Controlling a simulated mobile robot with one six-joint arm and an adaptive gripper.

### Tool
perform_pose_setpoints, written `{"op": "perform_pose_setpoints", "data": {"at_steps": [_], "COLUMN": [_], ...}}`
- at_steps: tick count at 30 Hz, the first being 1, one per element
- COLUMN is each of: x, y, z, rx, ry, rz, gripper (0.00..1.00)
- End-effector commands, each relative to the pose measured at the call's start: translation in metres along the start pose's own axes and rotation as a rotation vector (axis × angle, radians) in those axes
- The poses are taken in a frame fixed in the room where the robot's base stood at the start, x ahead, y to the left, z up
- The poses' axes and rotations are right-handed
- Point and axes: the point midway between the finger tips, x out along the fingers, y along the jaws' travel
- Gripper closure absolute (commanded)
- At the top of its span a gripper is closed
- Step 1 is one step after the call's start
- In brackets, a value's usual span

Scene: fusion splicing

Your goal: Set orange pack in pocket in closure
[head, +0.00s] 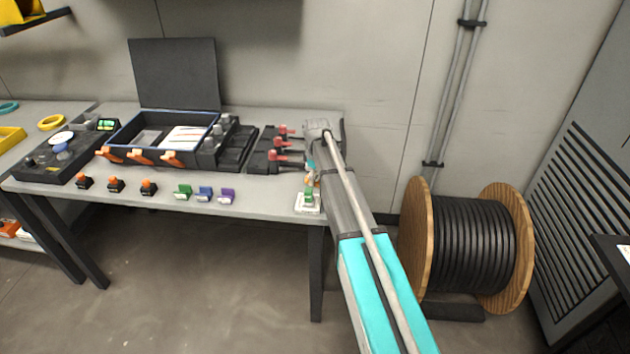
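The closure seems to be the open dark box with a blue rim (112,139) and raised black lid (175,74). Orange latches line its front, and white sheets lie inside. Its pockets are too small to make out. My arm reaches in from the lower right to the table's right end. My gripper (311,175) is small and partly hidden by my arm, so its fingers cannot be read. A small orange patch shows by it, just above a white stand with a green part (308,203). I cannot tell whether this patch is the orange pack or whether it is held.
Green (182,191), blue (205,194) and purple (227,196) packs stand along the table's front edge, right of three black pieces with orange tops (115,185). Red-handled tools (280,153) lie beside my arm. A cable drum (470,240) stands right on the floor.

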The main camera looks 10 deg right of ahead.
Motion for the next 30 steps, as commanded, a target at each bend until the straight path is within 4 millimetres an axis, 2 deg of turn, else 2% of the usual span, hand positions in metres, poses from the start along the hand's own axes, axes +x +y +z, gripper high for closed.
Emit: {"op": "perform_pose_setpoints", "data": {"at_steps": [1, 6, 20, 30], "x": [0.0, 0.0, -0.006, -0.033], "y": [0.0, 0.0, 0.0, 0.0], "z": [0.0, 0.0, 0.0, 0.0], "rx": [0.0, 0.0, 0.0, 0.0], "ry": [0.0, 0.0, 0.0, 0.0], "rz": [0.0, 0.0, 0.0, 0.0], "gripper": [0.48, 0.77, 0.77, 0.77]}}
